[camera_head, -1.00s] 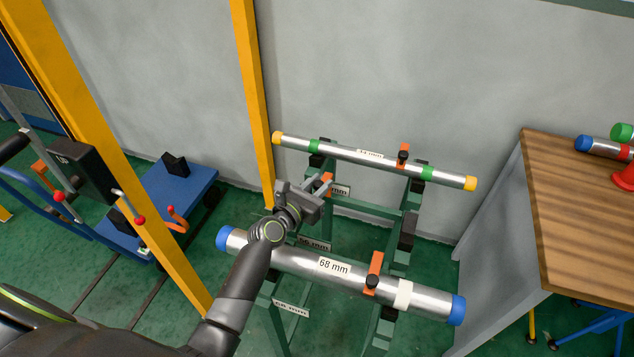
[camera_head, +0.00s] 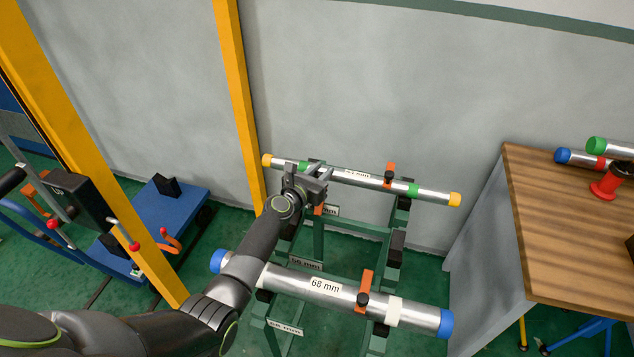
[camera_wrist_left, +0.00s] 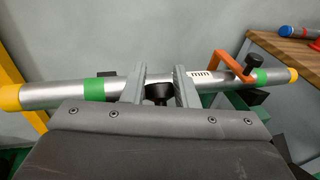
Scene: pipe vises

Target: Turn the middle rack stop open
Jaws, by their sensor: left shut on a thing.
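The rack is green, with the bare middle level between a rear pipe (camera_head: 340,175) and a front pipe (camera_head: 324,287) labelled 68 mm. My left gripper (camera_head: 316,176) is over the middle level, close in front of the rear pipe in the picture. In the left wrist view my left gripper (camera_wrist_left: 160,88) has its two grey fingers on either side of a black knob (camera_wrist_left: 160,94), shut on it. In the head view the gripper hides the knob. A small orange part of the middle stop (camera_head: 320,209) shows just below the gripper. My right gripper is not in view.
The rear stop (camera_head: 390,174) and front stop (camera_head: 366,291) are orange with black knobs and stand across their pipes. A yellow post (camera_head: 235,100) rises left of the rack. A wooden table (camera_head: 560,230) with pipes stands at right. A blue cart (camera_head: 160,222) is at left.

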